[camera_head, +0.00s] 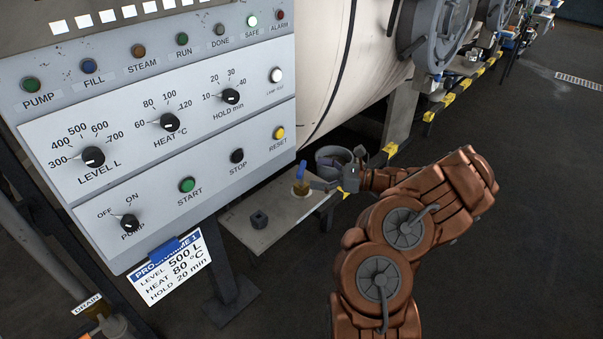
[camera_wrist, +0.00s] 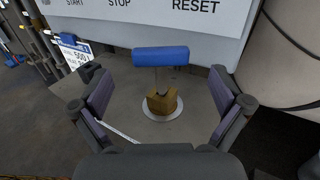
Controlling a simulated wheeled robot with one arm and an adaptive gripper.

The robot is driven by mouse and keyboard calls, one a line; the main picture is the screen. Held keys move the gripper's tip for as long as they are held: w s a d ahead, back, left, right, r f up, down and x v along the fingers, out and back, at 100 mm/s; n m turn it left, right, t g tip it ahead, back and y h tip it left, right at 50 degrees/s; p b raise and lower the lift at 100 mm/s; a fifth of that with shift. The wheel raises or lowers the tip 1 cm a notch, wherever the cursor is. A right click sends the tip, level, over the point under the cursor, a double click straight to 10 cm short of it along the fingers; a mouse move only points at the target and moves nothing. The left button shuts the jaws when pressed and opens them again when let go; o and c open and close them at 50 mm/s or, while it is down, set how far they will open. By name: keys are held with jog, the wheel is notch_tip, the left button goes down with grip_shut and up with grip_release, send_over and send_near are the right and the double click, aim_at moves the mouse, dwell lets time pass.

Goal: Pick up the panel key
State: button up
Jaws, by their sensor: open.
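The panel key has a blue bar handle (camera_head: 300,170) and stands upright in a brass-coloured block on a small grey shelf (camera_head: 262,232) below the control panel. In the wrist view the blue handle (camera_wrist: 160,56) lies crosswise on a thin stem above the notched brass block (camera_wrist: 163,104), which sits on a pale disc. My gripper (camera_head: 318,185) is at the right side of the key. Its two fingers are spread wide in the wrist view (camera_wrist: 160,88), one left and one right of the key, with nothing held between them. The key's lower end is hidden in the block.
The control panel (camera_head: 160,140) with knobs and buttons overhangs the shelf closely. A big pale vessel (camera_head: 365,60) is behind. The floor at right is clear.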

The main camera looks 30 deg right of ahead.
aim_at(304, 170)
jog(key=x, duration=0.4)
jog(key=shift+w+a+p, duration=0.25)
jog(key=shift+w+p, duration=0.05)
jog(key=shift+p, duration=0.1)
jog(key=shift+c, duration=0.4)
jog(key=c, duration=1.2)
